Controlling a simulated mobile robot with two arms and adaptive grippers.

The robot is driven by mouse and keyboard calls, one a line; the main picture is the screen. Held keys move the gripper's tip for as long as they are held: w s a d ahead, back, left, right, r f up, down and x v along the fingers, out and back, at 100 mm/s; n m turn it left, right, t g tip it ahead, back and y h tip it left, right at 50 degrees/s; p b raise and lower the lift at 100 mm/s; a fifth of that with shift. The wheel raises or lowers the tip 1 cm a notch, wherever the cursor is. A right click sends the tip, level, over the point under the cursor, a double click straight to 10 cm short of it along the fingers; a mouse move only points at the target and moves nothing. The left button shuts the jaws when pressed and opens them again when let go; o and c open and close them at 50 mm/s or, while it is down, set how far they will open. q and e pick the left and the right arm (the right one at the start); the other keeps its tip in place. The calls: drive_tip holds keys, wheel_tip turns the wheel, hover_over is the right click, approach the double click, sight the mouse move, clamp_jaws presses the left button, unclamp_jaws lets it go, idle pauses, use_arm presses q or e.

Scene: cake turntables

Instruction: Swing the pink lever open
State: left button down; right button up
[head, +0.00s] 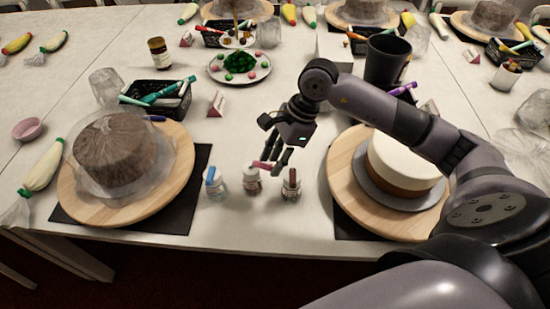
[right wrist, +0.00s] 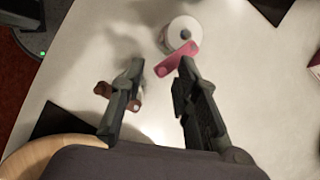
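The pink lever (head: 261,165) is on top of the middle small glass jar (head: 252,183) at the table's front. My right gripper (head: 279,163) is above the jars, pointing down, just right of the pink lever. In the right wrist view the gripper (right wrist: 162,68) is open with nothing between its fingertips. The pink lever (right wrist: 178,58) lies by the tip of the right-hand finger there, with its jar (right wrist: 180,32) beyond; I cannot tell whether they touch. My left gripper is in neither view.
A jar with a blue lever (head: 217,184) stands to the left, and one with a dark red lever (head: 291,186) to the right. Wooden turntables with a wrapped cake (head: 120,150) and a white-and-brown cake (head: 403,165) flank them. A small sign (head: 216,104) stands behind.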

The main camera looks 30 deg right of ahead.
drive_tip(key=v, duration=1.2)
drive_tip(key=shift+a, duration=0.1)
